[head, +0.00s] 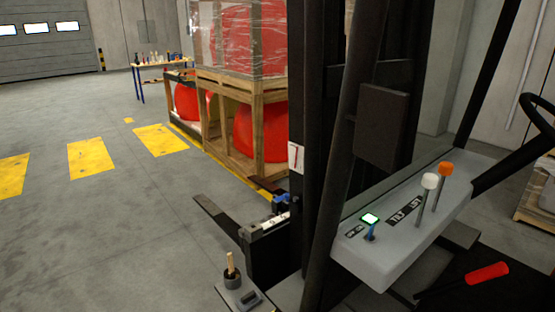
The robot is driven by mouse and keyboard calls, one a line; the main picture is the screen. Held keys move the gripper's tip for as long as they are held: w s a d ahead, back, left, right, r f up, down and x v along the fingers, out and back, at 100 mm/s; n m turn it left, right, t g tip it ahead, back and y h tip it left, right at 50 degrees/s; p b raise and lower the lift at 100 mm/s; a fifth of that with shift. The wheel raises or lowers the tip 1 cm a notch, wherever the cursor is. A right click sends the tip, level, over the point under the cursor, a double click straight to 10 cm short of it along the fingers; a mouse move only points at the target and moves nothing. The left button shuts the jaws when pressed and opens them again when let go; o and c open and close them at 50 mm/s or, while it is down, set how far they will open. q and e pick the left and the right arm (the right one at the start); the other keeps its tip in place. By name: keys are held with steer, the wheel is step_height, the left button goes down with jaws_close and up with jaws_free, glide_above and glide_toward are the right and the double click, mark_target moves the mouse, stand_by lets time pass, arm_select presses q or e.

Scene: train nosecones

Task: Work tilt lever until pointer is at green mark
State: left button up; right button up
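A grey control console (385,262) at the right carries the levers. A lever with a white knob (429,181) stands upright beside one with an orange knob (446,168). Labels that seem to read TILT (397,218) and LIFT (414,203) lie to their left; the white-knobbed lever seems to be the tilt lever. A short blue switch (371,232) with a bright top stands at the console's left end. Neither gripper is in view.
The dark mast (318,120) and slanted bars rise left of the console. A black steering wheel (540,115) is at the far right, a red-handled lever (487,274) below. A wooden crate with red nosecones (262,130) stands beyond. Open floor with yellow patches (92,157) lies left.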

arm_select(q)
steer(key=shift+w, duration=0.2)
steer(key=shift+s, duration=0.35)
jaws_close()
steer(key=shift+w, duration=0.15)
